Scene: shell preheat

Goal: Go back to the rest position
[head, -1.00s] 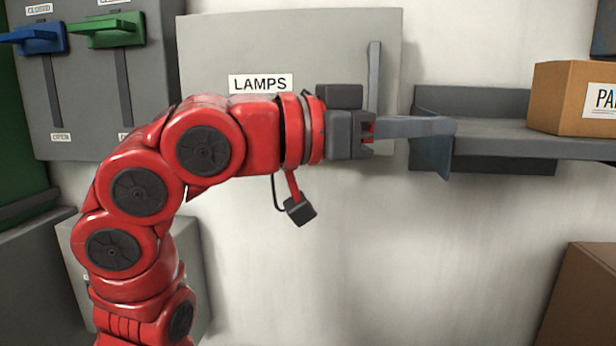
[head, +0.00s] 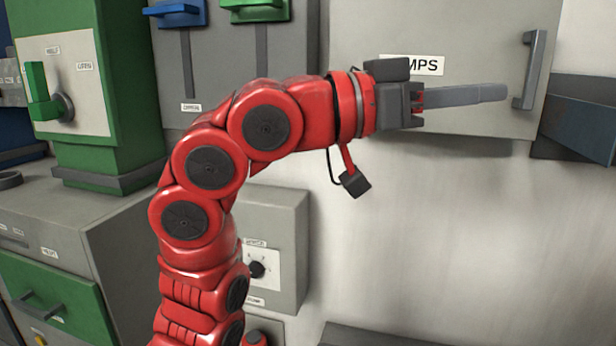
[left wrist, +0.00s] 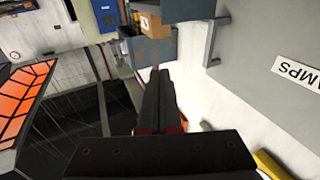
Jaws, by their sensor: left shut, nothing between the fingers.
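My red left arm rises in the middle of the head view and bends to the right. Its left gripper (head: 500,92) is shut and empty, with grey fingers pressed together and pointing right. In the picture the fingertips end just left of the upright handle of the grey lamps cabinet (head: 470,30); the gap in depth cannot be told. The arm partly covers the cabinet's label. In the left wrist view, the shut dark fingers (left wrist: 160,85) point up the picture, with nothing between them. My right gripper is not in view.
A grey box with a black knob (head: 285,215) is on the wall behind the arm. A green unit (head: 100,95) and a grey counter (head: 60,215) stand at left. A dark shelf (head: 590,125) is at right. The white wall below the gripper is clear.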

